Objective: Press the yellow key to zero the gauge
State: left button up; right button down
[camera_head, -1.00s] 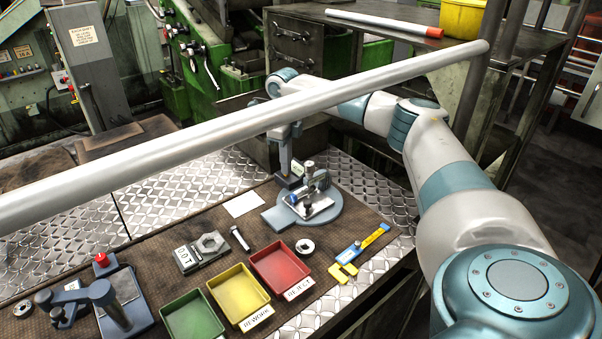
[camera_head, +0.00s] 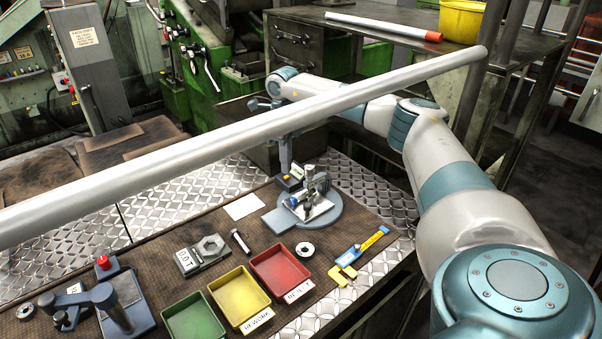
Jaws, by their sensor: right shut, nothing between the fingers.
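The gauge (camera_head: 296,173) is a small dark box with a pale display, on a stand over a round blue-grey base (camera_head: 331,216) in the middle of the bench. A small yellow spot, the yellow key (camera_head: 287,178), shows on its left side. My right gripper (camera_head: 285,169) is shut and empty. It points down, its tips just above or at the gauge's left side; I cannot tell whether they touch the key. The pale bar hides part of the wrist above. My left gripper is not in view.
A long pale bar (camera_head: 240,134) crosses the view above the bench. Green (camera_head: 193,320), yellow (camera_head: 240,298) and red (camera_head: 281,275) trays stand in front. A blue and yellow caliper-like tool (camera_head: 359,253) lies to the right, and a grey stand (camera_head: 118,312) is at front left.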

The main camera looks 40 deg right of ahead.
notch_tip(320, 180, up, 7)
jog(key=p, duration=0.4)
dwell(0.4)
jog(key=shift+s+a, duration=0.1)
dwell(0.4)
jog(key=s+a, duration=0.4)
jog(key=s, duration=0.1)
jog(key=shift+a+p, duration=0.2)
jog(key=shift+p, duration=0.25)
dwell(0.5)
